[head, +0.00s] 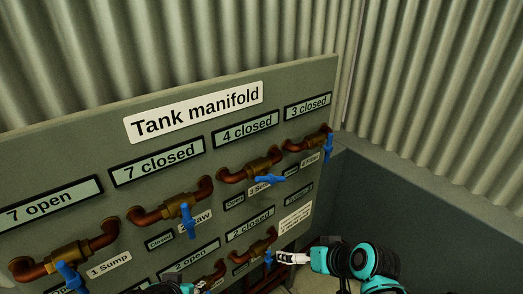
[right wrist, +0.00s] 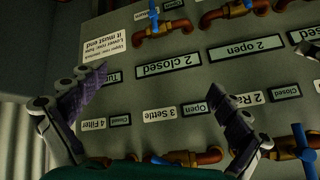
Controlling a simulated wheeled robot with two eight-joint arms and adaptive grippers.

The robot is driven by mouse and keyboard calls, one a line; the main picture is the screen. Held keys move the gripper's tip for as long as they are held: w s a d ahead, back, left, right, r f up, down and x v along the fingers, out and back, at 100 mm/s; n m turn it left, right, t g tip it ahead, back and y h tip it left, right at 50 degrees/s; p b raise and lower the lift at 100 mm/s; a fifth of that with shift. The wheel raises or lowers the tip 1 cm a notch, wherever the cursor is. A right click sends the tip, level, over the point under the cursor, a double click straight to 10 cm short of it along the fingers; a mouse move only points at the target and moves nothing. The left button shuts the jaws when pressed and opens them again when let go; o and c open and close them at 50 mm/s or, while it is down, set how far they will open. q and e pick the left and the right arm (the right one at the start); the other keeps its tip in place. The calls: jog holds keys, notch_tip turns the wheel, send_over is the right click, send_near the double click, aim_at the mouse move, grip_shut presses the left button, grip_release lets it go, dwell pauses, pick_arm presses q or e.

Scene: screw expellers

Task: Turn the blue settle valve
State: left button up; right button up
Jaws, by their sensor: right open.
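The settle valve with its blue handle (head: 268,179) sits above the "3 Settle" label on the panel. Its handle lies roughly level, pointing right, under the "4 closed" display. In the right wrist view the panel is upside down, and the valve (right wrist: 175,158) shows near the bottom edge. My right gripper (head: 285,258) is open and empty, below the settle valve and close to a lower-row valve; contact cannot be told. In the wrist view its fingers (right wrist: 168,95) stand spread in front of the "3 Settle" label. Something teal at the bottom edge may be my left gripper (head: 185,287), mostly cut off.
The tank manifold panel (head: 80,155) carries neighbouring blue-handled raw (head: 187,220), filter (head: 329,148) and sump (head: 68,275) valves. A lower-row valve (head: 267,256) is beside my right gripper. Corrugated walls (head: 200,40) stand behind; a dark low wall (head: 430,210) is at right.

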aim_at(282, 179)
jog(key=w+a+r+y+p, duration=0.1)
jog(key=w+r+y+p, duration=0.1)
jog(key=w+r, duration=0.2)
jog(key=w+a+r+n+t+y+p, duration=0.1)
jog(key=w+a+r+y, duration=0.1)
jog(key=w+r, duration=0.2)
jog(key=w+a+r+n+y+p, duration=0.1)
jog(key=w+r+y+p, duration=0.1)
jog(key=w+r, duration=0.2)
jog(key=shift+a+r+t+p, duration=0.2)
jog(key=shift+r, duration=0.45)
jog(key=shift+a+r+t+p, duration=0.15)
jog(key=shift+r+t, duration=0.05)
jog(key=shift+r, duration=0.45)
jog(key=shift+w+a, duration=0.2)
jog(key=shift+w, duration=0.05)
pick_arm(q)
notch_tip(282, 179, up, 6)
jog(key=b, duration=0.1)
jog(key=shift+r, duration=0.15)
pick_arm(e)
jog(key=x, duration=0.7)
jog(key=shift+a, duration=0.2)
jog(key=shift+w, duration=0.1)
jog(key=c, duration=0.8)
